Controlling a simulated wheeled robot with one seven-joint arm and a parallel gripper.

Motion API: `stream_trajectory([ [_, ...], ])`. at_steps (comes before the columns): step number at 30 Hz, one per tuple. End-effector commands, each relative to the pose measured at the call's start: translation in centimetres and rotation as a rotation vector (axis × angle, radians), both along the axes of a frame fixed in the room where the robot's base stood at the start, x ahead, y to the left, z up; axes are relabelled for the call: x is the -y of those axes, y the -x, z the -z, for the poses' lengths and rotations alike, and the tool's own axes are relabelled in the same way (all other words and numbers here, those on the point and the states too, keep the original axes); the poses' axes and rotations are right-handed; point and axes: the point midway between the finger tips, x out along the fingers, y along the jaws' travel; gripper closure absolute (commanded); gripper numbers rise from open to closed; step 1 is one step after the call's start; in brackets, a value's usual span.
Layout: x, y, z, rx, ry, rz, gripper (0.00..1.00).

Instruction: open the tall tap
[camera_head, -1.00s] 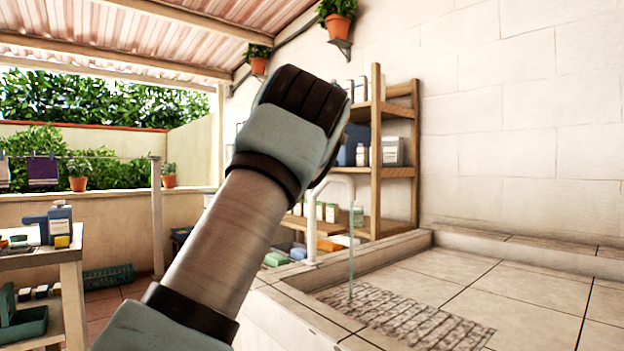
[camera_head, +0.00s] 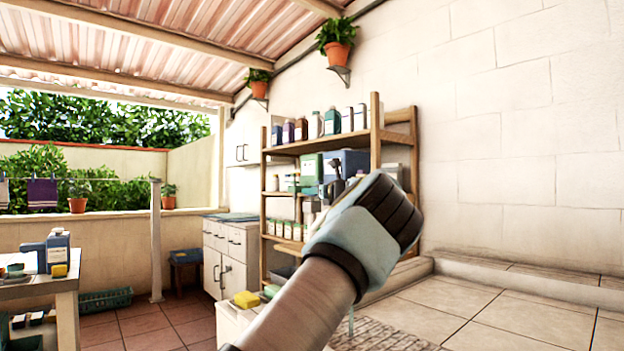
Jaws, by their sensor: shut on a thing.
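My arm rises from the bottom centre, and its pale blue and dark wrist hides most of what lies behind it. Small dark parts that look like my gripper (camera_head: 336,183) show just left of and above the wrist, in front of the shelves. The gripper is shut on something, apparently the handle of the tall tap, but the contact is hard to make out. The tap's body and spout are hidden behind my arm.
A wooden shelf unit (camera_head: 376,130) with bottles and boxes stands behind my gripper. A yellow sponge (camera_head: 246,299) lies on the ledge at the basin's left. A table (camera_head: 66,284) with bottles stands at far left. The tiled top to the right is clear.

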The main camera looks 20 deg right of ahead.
Motion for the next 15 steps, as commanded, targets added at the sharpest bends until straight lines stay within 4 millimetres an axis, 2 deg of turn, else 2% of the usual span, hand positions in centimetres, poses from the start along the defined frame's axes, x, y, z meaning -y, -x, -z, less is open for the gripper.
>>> stream_trajectory([
  [1,0.11,-0.06,-0.72,-0.002,-0.002,-0.019,1.0],
  [15,-0.01,-0.08,-0.14,-0.001,-0.001,-0.137,1.0],
])
